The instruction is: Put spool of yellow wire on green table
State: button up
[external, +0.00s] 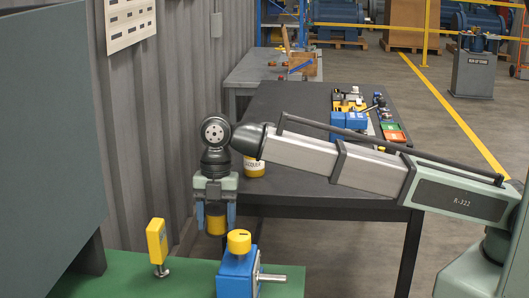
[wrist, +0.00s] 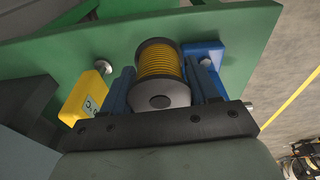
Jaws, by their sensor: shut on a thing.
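The spool of yellow wire (wrist: 160,60) is between the two blue fingers of my gripper (wrist: 160,88) in the wrist view. My gripper is shut on it. In the external view my gripper (external: 215,215) points down and holds the spool (external: 216,224) near the edge of the green table (external: 130,275). In the wrist view the green table (wrist: 240,25) lies beyond and below the spool. I cannot tell whether the spool touches the table.
On the green table, a yellow device (external: 157,242) stands left of my gripper and a blue block with a yellow knob (external: 238,268) stands close at right. A dark table (external: 290,110) behind holds a lacquer can (external: 254,167) and several tools. Bare green surface lies between the two devices.

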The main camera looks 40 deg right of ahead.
send_over(194, 279)
jog(key=s+d, duration=0.2)
jog(key=d, duration=0.1)
jog(key=m, duration=0.3)
jog(key=w+a+m, duration=0.1)
jog(key=m, duration=0.2)
jog(key=w+a+r+m+t, duration=0.1)
jog(key=m, duration=0.2)
jog(key=shift+a+m+y, duration=0.2)
jog(key=shift+m+y, duration=0.1)
jog(key=shift+m, duration=0.1)
jog(key=shift+f, duration=0.1)
jog(key=shift+f, duration=4.85)
jog(key=shift+f, duration=0.15)
jog(key=o, duration=1.2)
